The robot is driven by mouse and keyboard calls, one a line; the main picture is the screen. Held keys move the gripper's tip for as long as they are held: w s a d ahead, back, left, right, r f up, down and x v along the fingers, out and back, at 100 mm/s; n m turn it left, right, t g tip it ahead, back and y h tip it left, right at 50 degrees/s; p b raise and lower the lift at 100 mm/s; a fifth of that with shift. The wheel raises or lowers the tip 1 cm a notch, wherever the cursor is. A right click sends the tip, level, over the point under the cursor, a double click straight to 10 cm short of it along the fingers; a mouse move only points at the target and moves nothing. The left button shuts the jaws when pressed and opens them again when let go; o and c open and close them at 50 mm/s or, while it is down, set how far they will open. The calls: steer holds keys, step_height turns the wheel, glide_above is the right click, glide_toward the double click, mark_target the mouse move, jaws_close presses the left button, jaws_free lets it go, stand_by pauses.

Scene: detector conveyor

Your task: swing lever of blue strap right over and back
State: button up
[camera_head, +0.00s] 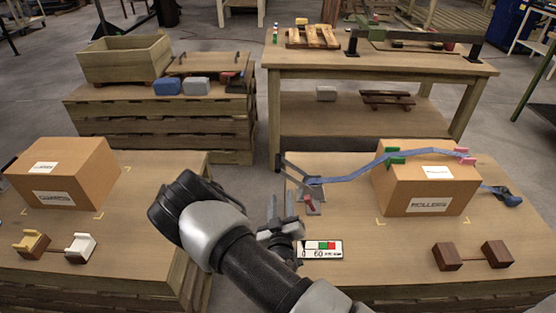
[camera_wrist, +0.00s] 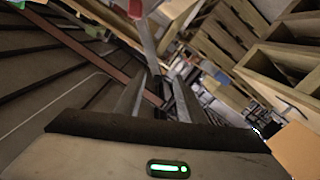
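The blue strap (camera_head: 350,170) runs over the cardboard box (camera_head: 428,188) on the right table, across green and pink corner pieces. At its left end is a metal ratchet with a grey lever (camera_head: 297,172) standing tilted up and to the left. A small red part (camera_head: 308,198) sits below it. My gripper (camera_head: 281,205) is just left of and in front of the ratchet, its fingers apart. In the wrist view, a grey bar, which may be the lever (camera_wrist: 145,42), extends beyond the fingers (camera_wrist: 157,90). I cannot tell whether they touch it.
A gauge card (camera_head: 320,249) lies in front of my gripper. The left table holds another box (camera_head: 64,174) and yellow and white holders (camera_head: 56,247). A gap separates the tables.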

steer(key=w+a+r+m+b, duration=0.1)
steer(key=w+r+m+b, duration=0.1)
steer(key=w, duration=1.7)
steer(key=shift+w+a+r+m+t+b, duration=0.15)
steer(key=shift+w+r+m+t+b, duration=0.15)
steer(key=shift+m+b, duration=0.3)
steer(key=shift+s, duration=0.1)
jaws_close()
